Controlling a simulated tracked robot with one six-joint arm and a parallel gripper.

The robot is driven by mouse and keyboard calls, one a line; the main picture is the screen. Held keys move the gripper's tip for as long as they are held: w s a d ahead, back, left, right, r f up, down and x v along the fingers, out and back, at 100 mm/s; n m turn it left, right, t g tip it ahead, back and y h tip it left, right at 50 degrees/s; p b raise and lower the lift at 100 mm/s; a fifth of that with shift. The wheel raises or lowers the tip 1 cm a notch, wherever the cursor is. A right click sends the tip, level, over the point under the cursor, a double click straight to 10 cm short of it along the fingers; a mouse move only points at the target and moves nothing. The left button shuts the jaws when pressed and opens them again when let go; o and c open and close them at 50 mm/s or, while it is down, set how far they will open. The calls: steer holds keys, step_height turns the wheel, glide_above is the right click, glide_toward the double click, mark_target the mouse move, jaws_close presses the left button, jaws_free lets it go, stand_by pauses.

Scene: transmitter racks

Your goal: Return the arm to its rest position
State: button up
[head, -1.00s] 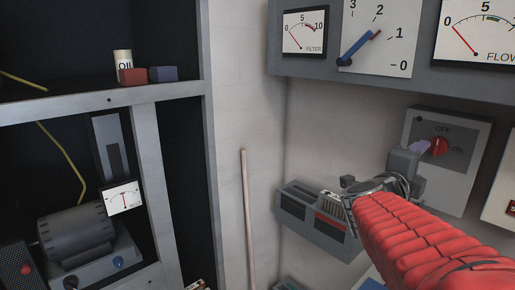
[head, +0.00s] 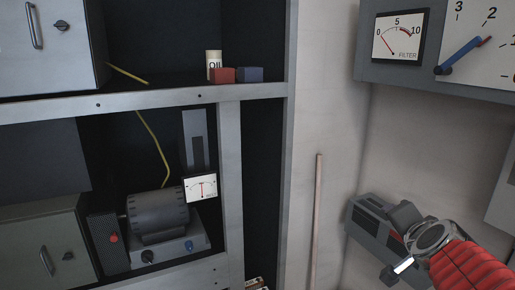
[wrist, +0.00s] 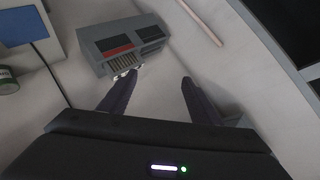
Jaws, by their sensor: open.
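My arm, in a red ribbed sleeve, enters the head view at the lower right. Its grey wrist shows there, but the fingertips are hidden behind it. In the wrist view my gripper (wrist: 155,88) is open, with two dark fingers apart and nothing between them. A grey wall box (wrist: 125,45) with dark slots and a red strip lies beyond the fingers in the wrist view. It also shows in the head view (head: 366,222), partly hidden behind my wrist.
A metal rack (head: 150,97) fills the left, holding an oil can (head: 213,64), a red block (head: 222,75), a blue block (head: 250,74) and a motor (head: 158,213). A pole (head: 317,215) leans against the wall. A gauge panel (head: 400,75) hangs at upper right.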

steer(key=s+a+f+n+g+y, duration=0.2)
steer(key=s+a+f+n, duration=0.3)
steer(key=s+a, duration=0.4)
steer(key=s+a+f+n+g+y, duration=0.2)
steer(key=s+a+f+n+g, duration=0.2)
steer(key=s+a+n, duration=0.4)
steer(key=shift+s+a+f+n, duration=0.3)
steer(key=shift+s+a+f, duration=0.1)
steer(key=shift+a+f, duration=0.2)
